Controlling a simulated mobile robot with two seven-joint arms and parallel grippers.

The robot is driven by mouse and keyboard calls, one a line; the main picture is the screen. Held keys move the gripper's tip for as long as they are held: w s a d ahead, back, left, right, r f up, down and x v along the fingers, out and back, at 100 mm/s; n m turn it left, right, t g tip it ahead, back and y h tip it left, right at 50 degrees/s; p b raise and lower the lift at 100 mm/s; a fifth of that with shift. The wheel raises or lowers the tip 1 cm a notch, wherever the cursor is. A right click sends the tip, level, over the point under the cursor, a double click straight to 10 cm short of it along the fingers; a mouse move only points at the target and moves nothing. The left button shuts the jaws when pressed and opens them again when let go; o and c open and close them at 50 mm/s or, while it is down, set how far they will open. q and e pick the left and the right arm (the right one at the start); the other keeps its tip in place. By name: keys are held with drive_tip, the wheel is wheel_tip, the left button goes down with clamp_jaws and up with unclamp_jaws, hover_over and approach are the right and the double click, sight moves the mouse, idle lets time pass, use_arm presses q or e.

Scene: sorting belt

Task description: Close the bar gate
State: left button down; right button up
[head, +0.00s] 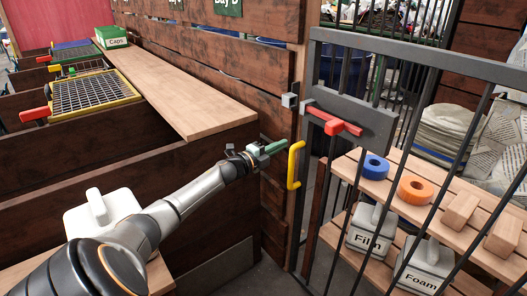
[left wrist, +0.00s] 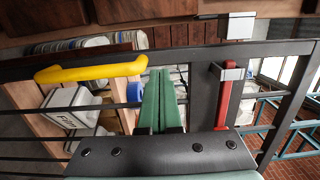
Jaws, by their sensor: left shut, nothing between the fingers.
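The bar gate (head: 375,120) is a dark grey metal frame with bars on the right of the head view. Its frame also crosses the left wrist view (left wrist: 195,85). The yellow handle (head: 294,166) is near its left edge; it also shows in the left wrist view (left wrist: 90,71). A red latch bar (head: 334,122) sits on the gate plate, and a grey catch block (head: 290,101) is on the post side, apart from the bar. My left gripper (head: 285,147) is shut and empty, its green fingertips close beside the handle; contact is unclear. My right gripper is not in view.
Behind the bars, wooden shelves (head: 352,168) hold a blue ring (head: 375,167), an orange ring (head: 415,189), wooden blocks and jugs labelled "Film" and "Foam". A wooden counter (head: 175,95) and slatted wall stand left of the gate. A white jug (head: 98,210) is beside my left arm.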

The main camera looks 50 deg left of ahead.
use_arm(q)
drive_tip(key=s, duration=0.6)
drive_tip(key=shift+a, duration=0.3)
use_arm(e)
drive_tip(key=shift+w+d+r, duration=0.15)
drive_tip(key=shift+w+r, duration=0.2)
use_arm(q)
drive_tip(key=s+d+f+n+g+p, duration=0.2)
drive_tip(key=s+d+f+n, duration=0.2)
drive_tip(key=d+f, duration=0.4)
drive_tip(key=s+d+f+n+g+p, duration=0.25)
drive_tip(key=s+d+f, duration=0.25)
drive_tip(key=d+f, duration=0.25)
drive_tip(key=s+d+f+n+g+h+p, duration=0.1)
drive_tip(key=s+d+f+n+g, duration=0.1)
drive_tip(key=s+d+n, duration=0.3)
drive_tip(key=s+d+f+n+g+h+p, duration=0.1)
drive_tip(key=s+d+n, duration=0.3)
drive_tip(key=s+d, duration=0.8)
drive_tip(key=d+f+g+p, duration=0.1)
drive_tip(key=d, duration=0.4)
drive_tip(key=shift+s+d+f+n, duration=0.2)
drive_tip(key=shift+s+f+n, duration=0.1)
drive_tip(key=shift+f+n, duration=0.05)
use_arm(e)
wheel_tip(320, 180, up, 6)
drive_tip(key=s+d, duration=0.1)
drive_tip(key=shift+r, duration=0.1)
